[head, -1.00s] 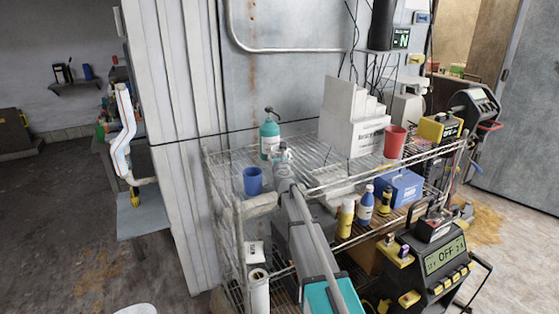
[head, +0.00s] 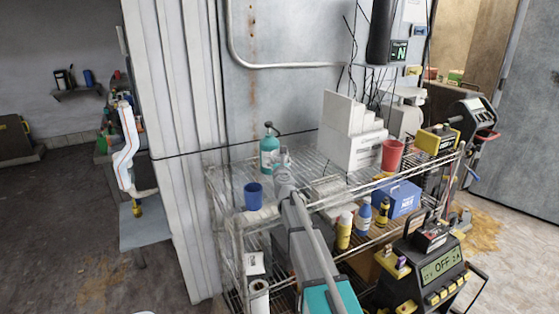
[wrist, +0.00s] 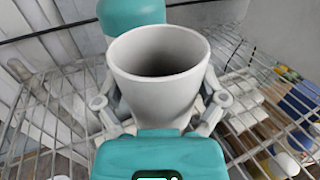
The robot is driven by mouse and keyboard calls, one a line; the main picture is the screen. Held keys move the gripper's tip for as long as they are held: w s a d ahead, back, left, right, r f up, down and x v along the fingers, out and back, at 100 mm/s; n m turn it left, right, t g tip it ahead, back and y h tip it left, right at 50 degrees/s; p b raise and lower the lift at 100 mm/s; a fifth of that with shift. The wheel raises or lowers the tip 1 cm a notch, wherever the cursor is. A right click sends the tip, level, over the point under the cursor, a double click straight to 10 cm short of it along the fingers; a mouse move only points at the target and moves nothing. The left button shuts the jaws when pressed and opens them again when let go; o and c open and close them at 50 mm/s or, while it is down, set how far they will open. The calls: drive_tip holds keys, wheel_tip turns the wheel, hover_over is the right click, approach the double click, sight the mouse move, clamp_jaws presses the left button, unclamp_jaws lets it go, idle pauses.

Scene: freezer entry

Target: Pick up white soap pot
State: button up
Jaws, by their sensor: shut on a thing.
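The white soap pot (wrist: 160,75) fills the middle of the wrist view, an upright, open-topped, empty-looking cup shape. My gripper (wrist: 160,106) is shut on it, with one finger on each side of its body. In the head view my gripper (head: 283,170) is over the top of the wire rack, just right of the teal pump bottle. The pot is hard to make out there against the pale fingers. Whether its base touches the rack cannot be told.
The wire rack (head: 225,235) holds the teal pump bottle (head: 269,150), a blue cup (head: 253,196), a white stepped box (head: 350,135) and a red cup (head: 392,154). The teal bottle also stands right behind the pot in the wrist view (wrist: 130,12). Bottles and a blue box (head: 402,196) sit lower right.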

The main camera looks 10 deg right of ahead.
drive_tip(key=s+a+r+p, duration=0.1)
drive_tip(key=s+r+p, duration=0.5)
drive_tip(key=s, duration=0.6)
drive_tip(key=shift+r+p, duration=0.4)
drive_tip(key=shift+r, duration=0.45)
